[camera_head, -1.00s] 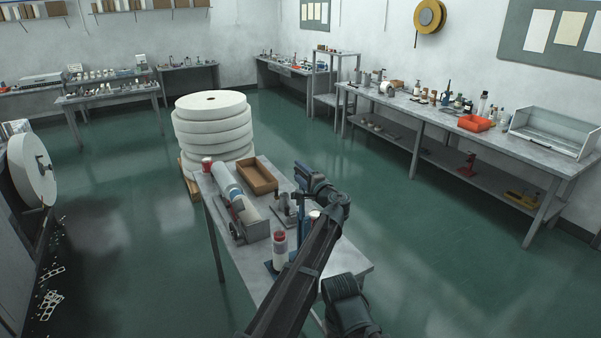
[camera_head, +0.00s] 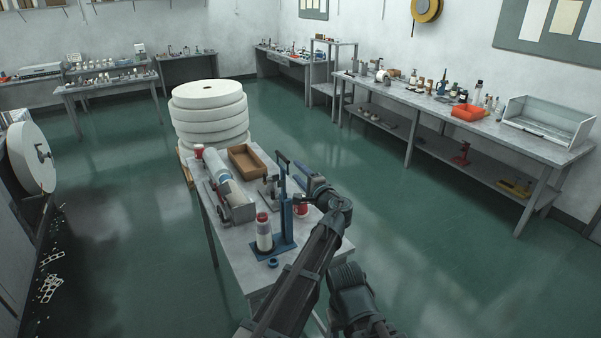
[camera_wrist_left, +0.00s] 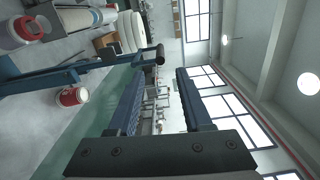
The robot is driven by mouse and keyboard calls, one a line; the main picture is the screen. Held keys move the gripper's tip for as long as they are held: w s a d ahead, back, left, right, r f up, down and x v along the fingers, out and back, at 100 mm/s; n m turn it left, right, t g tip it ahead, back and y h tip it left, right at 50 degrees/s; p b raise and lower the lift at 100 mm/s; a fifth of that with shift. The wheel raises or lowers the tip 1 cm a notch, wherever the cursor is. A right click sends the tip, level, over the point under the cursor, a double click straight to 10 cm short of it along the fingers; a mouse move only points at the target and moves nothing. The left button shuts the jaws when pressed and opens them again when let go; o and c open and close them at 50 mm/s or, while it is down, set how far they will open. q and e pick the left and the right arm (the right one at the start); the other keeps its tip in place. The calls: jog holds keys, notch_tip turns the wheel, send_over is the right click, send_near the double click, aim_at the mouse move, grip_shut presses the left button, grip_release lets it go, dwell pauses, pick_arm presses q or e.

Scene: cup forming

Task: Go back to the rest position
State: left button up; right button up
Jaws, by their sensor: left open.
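My left gripper (camera_head: 306,178) is held above the right side of the small work table (camera_head: 331,243). In the left wrist view its jaws (camera_wrist_left: 162,74) are apart with nothing between them. A blue upright hand press (camera_head: 287,212) stands on the table, left of my left arm. A red and white cup (camera_head: 301,207) is by the press, partly hidden; it also shows in the left wrist view (camera_wrist_left: 72,96). A white cylinder with a red top (camera_head: 264,236) stands in front of the press. My right gripper is not in view.
A brown open tray (camera_head: 248,160), a grey roller device (camera_head: 226,190) and a red tin (camera_head: 197,151) occupy the table's left and far parts. Stacked white rolls (camera_head: 210,115) stand behind. A long workbench (camera_head: 470,140) lines the right wall. Green floor between is clear.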

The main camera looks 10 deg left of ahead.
pick_arm(q)
jog(key=s+a+f+n+g+h, duration=0.2)
jog(key=s+a+f+n+g, duration=0.3)
jog(key=s+f, duration=0.35)
jog(key=s+a+f+n+g+h, duration=0.1)
jog(key=s+a+f+n+g, duration=0.3)
jog(key=s+a+f, duration=0.5)
jog(key=s+d+f+n+g+h, duration=0.2)
jog(key=s+d+f+g+h, duration=0.15)
jog(key=s, duration=0.45)
jog(key=s+d+f+n+g+h, duration=0.15)
jog(key=s+d+h, duration=0.25)
jog(key=s, duration=0.5)
jog(key=s+d+f+m+g+y+b, duration=0.1)
jog(key=s+d+f+m+b, duration=0.3)
jog(key=d+f+b, duration=0.6)
jog(key=shift+s+d+f+b, duration=0.25)
jog(key=shift+s+f+b, duration=0.4)
jog(key=shift+b, duration=0.4)
